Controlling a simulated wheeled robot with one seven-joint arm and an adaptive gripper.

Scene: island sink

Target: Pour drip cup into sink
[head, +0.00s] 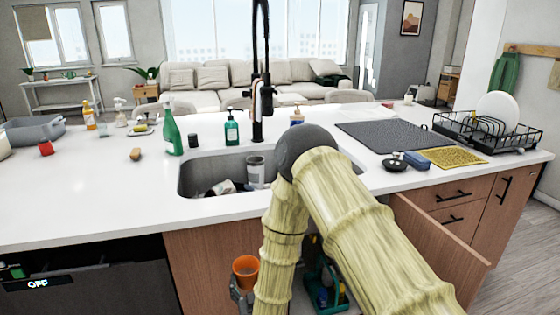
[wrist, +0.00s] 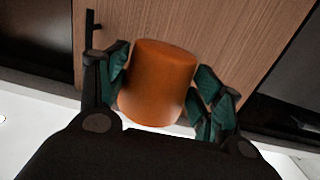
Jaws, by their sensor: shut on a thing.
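The drip cup is an orange cup (head: 246,268), seen low in front of the sink cabinet in the head view, below the counter edge. Its open top faces up, roughly upright. In the wrist view the orange cup (wrist: 157,88) sits between the green-padded fingers of my gripper (wrist: 161,70), which is shut on it from both sides. What is inside the cup cannot be told. The sink (head: 200,176) is set in the white counter above the cup. It holds a clear glass (head: 255,172) and other items. My arm hides its right part.
A black faucet (head: 259,85) rises behind the sink. A green spray bottle (head: 170,130) stands at its left. The cabinet door (head: 437,240) hangs open on the right, with a green caddy (head: 325,290) inside the cabinet. A dish rack (head: 490,132) stands far right.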

